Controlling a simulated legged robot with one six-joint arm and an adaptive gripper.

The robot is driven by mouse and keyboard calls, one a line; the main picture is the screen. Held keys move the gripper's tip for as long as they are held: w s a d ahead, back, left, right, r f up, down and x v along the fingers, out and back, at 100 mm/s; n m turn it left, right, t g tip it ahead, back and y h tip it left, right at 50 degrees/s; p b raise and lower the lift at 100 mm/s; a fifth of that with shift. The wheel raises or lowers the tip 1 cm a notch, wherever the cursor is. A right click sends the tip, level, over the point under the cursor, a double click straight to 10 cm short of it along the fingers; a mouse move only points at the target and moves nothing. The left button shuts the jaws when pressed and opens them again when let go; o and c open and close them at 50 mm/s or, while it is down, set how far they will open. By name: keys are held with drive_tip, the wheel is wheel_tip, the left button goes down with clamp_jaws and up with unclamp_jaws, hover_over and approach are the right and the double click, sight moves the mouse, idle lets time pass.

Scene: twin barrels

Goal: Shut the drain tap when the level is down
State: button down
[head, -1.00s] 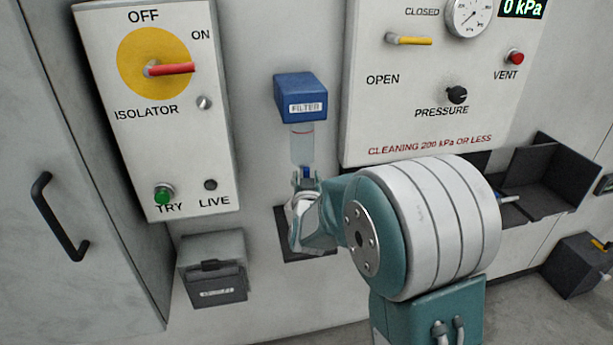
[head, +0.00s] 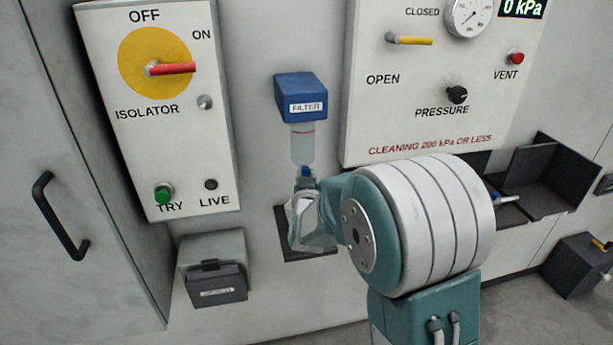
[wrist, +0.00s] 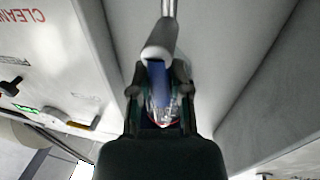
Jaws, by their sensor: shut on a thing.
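The blue filter (head: 301,97) hangs on the wall with its pale, clear bowl (head: 302,148) below it. A red line crosses the upper bowl; I cannot make out a clear liquid level. The small blue drain tap (head: 305,171) is under the bowl. My gripper (head: 304,183) is at the tap, partly hidden by my wrist. In the wrist view, my gripper (wrist: 159,92) is shut on the tap's blue lever (wrist: 158,82), with a finger on each side. A pale round end and metal stem show above the lever.
The isolator panel (head: 150,190) is on the left, with a red handle on yellow. The pressure panel (head: 400,120) is on the right; its display reads 0 kPa. A dark plate (head: 325,246) is below the filter, and a grey box (head: 215,285) is lower left.

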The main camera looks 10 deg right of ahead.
drive_tip(key=shift+a+f+n+t+y, duration=0.45)
drive_tip(key=shift+f+n+y, duration=0.1)
drive_tip(key=shift+n, duration=2.7)
drive_tip(key=shift+a+f+n+t+y, duration=0.4)
drive_tip(key=shift+n+y, duration=0.2)
drive_tip(key=shift+n, duration=2.7)
drive_tip(key=shift+a+f+n+t+y, duration=0.35)
drive_tip(key=shift+a+f+n+y, duration=0.2)
drive_tip(key=shift+n, duration=2.7)
drive_tip(key=shift+f, duration=0.1)
drive_tip(key=c, duration=0.6)
unclamp_jaws()
drive_tip(key=shift+a, duration=0.1)
